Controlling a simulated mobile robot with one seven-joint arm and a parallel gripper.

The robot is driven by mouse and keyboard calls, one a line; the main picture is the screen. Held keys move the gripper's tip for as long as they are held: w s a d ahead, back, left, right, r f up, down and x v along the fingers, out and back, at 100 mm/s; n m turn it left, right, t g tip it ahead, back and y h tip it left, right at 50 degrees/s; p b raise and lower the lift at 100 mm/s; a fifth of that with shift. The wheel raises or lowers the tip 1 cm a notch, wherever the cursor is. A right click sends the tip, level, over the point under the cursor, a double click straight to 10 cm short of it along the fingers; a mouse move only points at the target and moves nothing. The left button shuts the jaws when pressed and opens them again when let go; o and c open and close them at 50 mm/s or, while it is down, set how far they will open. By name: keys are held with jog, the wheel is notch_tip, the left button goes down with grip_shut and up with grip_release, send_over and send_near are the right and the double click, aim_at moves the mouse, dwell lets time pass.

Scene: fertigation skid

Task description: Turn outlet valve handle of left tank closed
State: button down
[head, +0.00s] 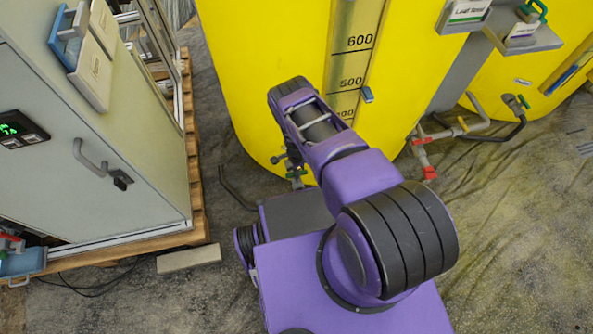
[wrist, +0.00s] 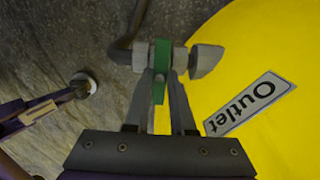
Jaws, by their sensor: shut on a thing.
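The left tank (head: 270,75) is a large yellow tank with a level scale. It also fills the right side of the wrist view (wrist: 285,50). Its outlet valve (wrist: 205,61) is a grey fitting beside a white label (wrist: 248,103) reading "Outlet". The green valve handle (wrist: 160,58) points down toward my gripper in the wrist view. My gripper (wrist: 160,82) is shut on this handle, one finger on each side of it. In the head view a little green shows low at the tank's front (head: 297,173); my arm hides most of the gripper there.
A grey cabinet (head: 110,150) on a wooden pallet (head: 200,215) stands to the left. A second yellow tank and pipes with a red handle (head: 430,173) are to the right. A dark hose (head: 230,188) lies on the floor near the valve.

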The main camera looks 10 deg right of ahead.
jog(key=c, duration=0.8)
grip_release()
jog(key=shift+o, duration=0.2)
jog(key=shift+r, duration=0.15)
notch_tip(320, 180, up, 17)
jog(key=p, duration=0.4)
jog(key=shift+r, duration=0.1)
